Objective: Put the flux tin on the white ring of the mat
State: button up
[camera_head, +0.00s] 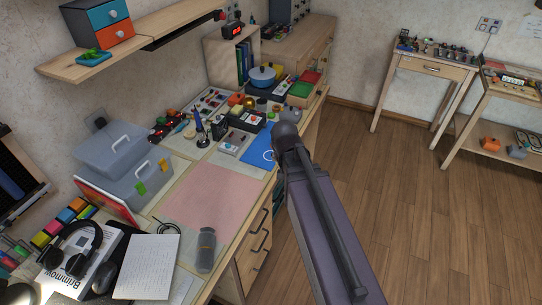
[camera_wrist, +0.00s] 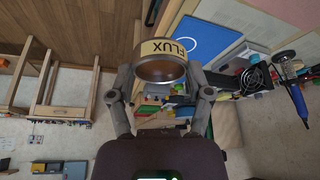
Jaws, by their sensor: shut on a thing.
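My gripper (camera_wrist: 160,74) is shut on the flux tin (camera_wrist: 163,48), a round tin with a tan label reading FLUX, upside down in the wrist view. One finger is on each side of it. The blue mat (camera_wrist: 206,34) shows just beyond the tin, and its white ring (camera_wrist: 183,47) is partly hidden by the tin. In the head view the blue mat (camera_head: 262,138) lies on the workbench, with the white ring (camera_head: 268,155) near its front edge, close to my arm. My arm hides the gripper and tin in that view.
A soldering iron in a stand (camera_head: 201,130) and a grey device (camera_head: 234,144) stand left of the mat. A pink mat (camera_head: 215,195) lies nearer, mostly clear. A blue pot (camera_head: 262,76) and several small items crowd the bench behind. The wooden floor (camera_head: 400,200) is open at right.

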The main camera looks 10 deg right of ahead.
jog(key=a+f+n+b, duration=0.1)
jog(key=f+b, duration=0.1)
jog(key=w+a+f+n+y+b, duration=0.1)
jog(key=f+b, duration=0.2)
jog(key=a+f+n+b, duration=0.1)
jog(key=f+n+b, duration=0.1)
jog(key=f, duration=0.1)
jog(key=shift+w+a+b, duration=0.35)
jog(key=shift+a+b, duration=0.05)
jog(key=shift+w+a+f+n+y+b, duration=0.1)
jog(key=shift+a+f+n+y+b, duration=0.2)
jog(key=shift+y+b, duration=0.1)
jog(key=shift+r, duration=0.1)
jog(key=b, duration=0.1)
send_over(270, 158)
jog(key=shift+d+f, duration=0.1)
jog(key=shift+f, duration=0.6)
jog(key=shift+w, duration=0.1)
